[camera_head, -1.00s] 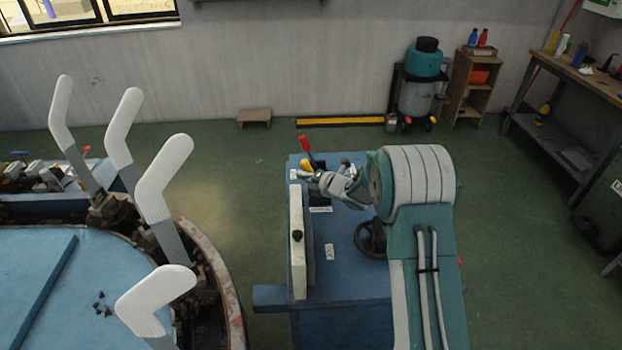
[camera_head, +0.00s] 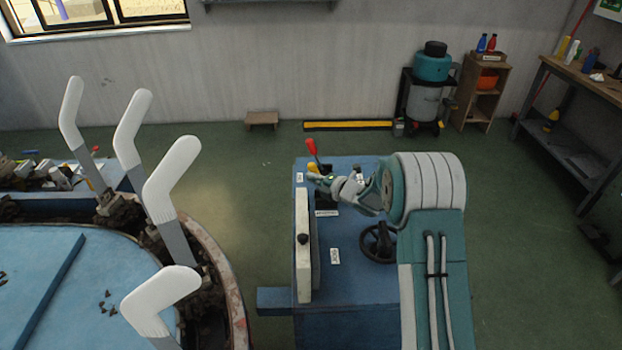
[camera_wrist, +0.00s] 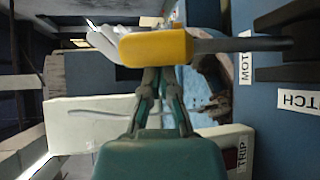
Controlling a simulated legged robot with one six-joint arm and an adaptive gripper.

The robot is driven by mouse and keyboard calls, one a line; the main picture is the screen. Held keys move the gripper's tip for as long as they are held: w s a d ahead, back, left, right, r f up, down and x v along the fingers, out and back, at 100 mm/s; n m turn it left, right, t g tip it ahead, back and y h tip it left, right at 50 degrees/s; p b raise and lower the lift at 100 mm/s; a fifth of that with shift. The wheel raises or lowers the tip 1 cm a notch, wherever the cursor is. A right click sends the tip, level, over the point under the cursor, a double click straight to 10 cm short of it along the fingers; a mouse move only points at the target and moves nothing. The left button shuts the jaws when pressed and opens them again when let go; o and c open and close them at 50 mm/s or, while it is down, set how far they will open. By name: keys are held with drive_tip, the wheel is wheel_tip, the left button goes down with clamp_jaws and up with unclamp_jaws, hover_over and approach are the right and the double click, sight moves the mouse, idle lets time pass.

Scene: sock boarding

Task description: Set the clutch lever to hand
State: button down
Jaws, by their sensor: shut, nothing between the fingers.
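A lever with a yellow handle (camera_head: 312,168) stands on the blue machine top at its far left corner. In the wrist view its yellow handle (camera_wrist: 157,47) and grey shaft lie across the picture, the shaft running right to a dark slot beside a partly cut label ending "TCH" (camera_wrist: 297,101). My gripper (camera_head: 319,179) is shut and empty, right beside the yellow handle. In the wrist view the gripper fingers (camera_wrist: 157,78) reach up to the handle, which hides their tips; I cannot tell whether they touch.
A red-knobbed lever (camera_head: 311,148) stands just behind the yellow one. A white upright panel (camera_head: 303,255) with a black knob and a dark handwheel (camera_head: 378,243) are on the machine. White sock forms (camera_head: 174,178) stand at left.

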drive_tip(key=shift+d, duration=0.25)
drive_tip(key=d+m, duration=0.1)
drive_tip(key=d, duration=0.5)
drive_tip(key=shift+d+r+t+y, duration=0.15)
drive_tip(key=shift+d+t+y, duration=0.2)
drive_tip(key=shift+t+y, duration=0.05)
idle(0.5)
drive_tip(key=shift+d, duration=0.1)
drive_tip(key=v, duration=1.1)
drive_tip(key=shift+s+d, duration=0.25)
drive_tip(key=shift+s, duration=0.05)
